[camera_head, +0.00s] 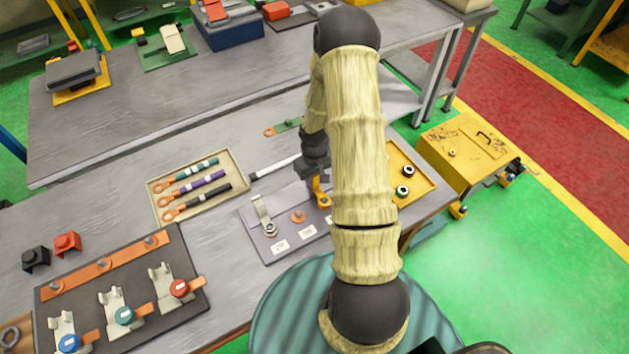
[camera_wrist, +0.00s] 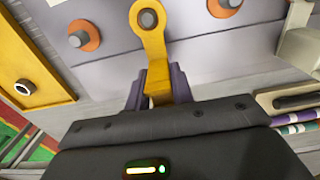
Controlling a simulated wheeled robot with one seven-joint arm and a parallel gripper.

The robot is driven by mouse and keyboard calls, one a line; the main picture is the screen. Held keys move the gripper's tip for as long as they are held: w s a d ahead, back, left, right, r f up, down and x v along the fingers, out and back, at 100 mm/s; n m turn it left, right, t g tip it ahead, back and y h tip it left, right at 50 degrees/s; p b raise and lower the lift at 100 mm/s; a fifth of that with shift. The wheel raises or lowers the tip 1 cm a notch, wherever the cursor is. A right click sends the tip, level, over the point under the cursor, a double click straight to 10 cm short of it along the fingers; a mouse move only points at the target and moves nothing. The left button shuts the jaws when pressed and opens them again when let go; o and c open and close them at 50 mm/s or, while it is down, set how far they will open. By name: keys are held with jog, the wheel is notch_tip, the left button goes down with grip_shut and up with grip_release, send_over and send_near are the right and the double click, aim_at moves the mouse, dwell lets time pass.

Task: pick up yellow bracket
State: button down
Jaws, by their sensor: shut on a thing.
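The yellow bracket (camera_wrist: 152,42) shows in the wrist view with its ring end at a grey round stud. I cannot tell whether the ring sits down on the stud or is above it. My gripper (camera_wrist: 158,90) is shut on the bracket's near end, one dark finger on each side. In the head view the bracket (camera_head: 319,190) is a small yellow piece below my gripper (camera_head: 317,175), over the grey-purple board (camera_head: 257,237). My arm partly hides that board.
A tray (camera_head: 154,196) with several cable pieces lies further left. A yellow tray (camera_head: 421,184) with dark rings lies right. A dark board (camera_head: 85,298) with terminals is front left.

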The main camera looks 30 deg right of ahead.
notch_tip(320, 180, up, 9)
jog(key=shift+b, duration=0.8)
